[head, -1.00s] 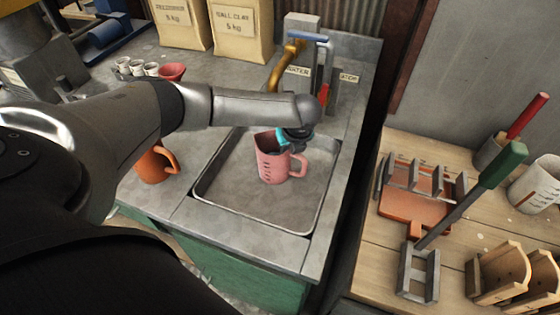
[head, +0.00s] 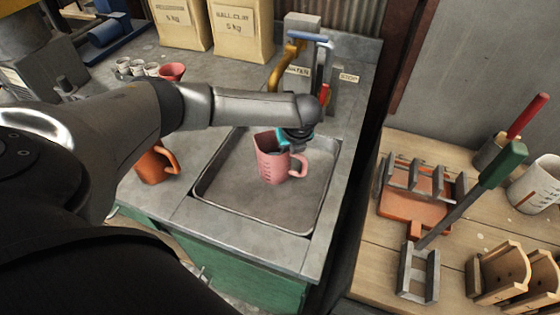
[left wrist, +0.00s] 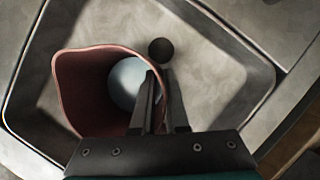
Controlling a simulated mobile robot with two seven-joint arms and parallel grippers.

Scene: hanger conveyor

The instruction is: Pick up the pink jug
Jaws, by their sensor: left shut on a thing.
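The pink jug (head: 270,167) stands upright in the metal sink basin, its handle toward the right. My left gripper (head: 291,146) reaches down to its rim on the handle side, partly hidden by my own wrist in the head view. In the left wrist view the jug (left wrist: 84,82) is seen from above with a pale round patch inside. My left gripper's fingers (left wrist: 161,82) are close together at the jug's right wall, shut on it. The handle is hidden there. My right gripper is in neither view.
The sink (head: 232,205) has free floor around the jug, with a dark drain (left wrist: 161,51). A tap (head: 287,65) stands behind it. An orange jug (head: 152,167) is left of the sink. A wooden table (head: 355,262) with tools is at right.

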